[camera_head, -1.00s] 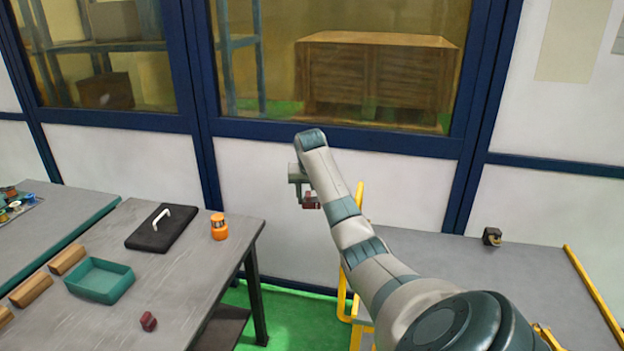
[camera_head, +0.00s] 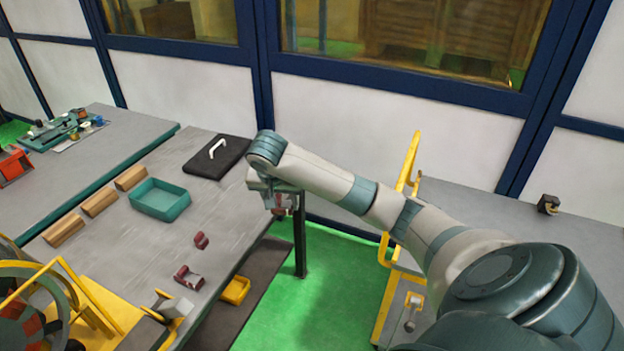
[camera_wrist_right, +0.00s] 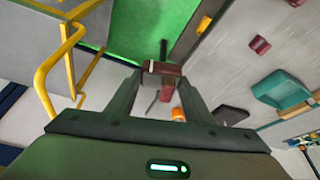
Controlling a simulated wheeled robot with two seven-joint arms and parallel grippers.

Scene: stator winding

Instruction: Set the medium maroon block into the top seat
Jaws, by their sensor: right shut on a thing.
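My right gripper (camera_head: 280,207) is shut on a maroon block (camera_head: 282,201), held in the air just off the right edge of the grey table. The wrist view shows this block (camera_wrist_right: 162,68) between the fingertips (camera_wrist_right: 160,80). A small maroon block (camera_head: 201,240) and a larger maroon piece (camera_head: 188,277) lie on the table; the small one also shows in the wrist view (camera_wrist_right: 260,45). A round fixture with red-brown pieces (camera_head: 25,330) stands at the lower left, partly cut off; I cannot tell its top seat. My left gripper is not in view.
The table (camera_head: 150,245) holds a teal tray (camera_head: 160,200), several wooden pieces (camera_head: 99,202) and a black pad with a white handle (camera_head: 216,157). A yellow frame (camera_head: 115,315) is at the lower left. A yellow rail (camera_head: 412,165) stands beside my right arm. Green floor (camera_head: 320,275) lies between tables.

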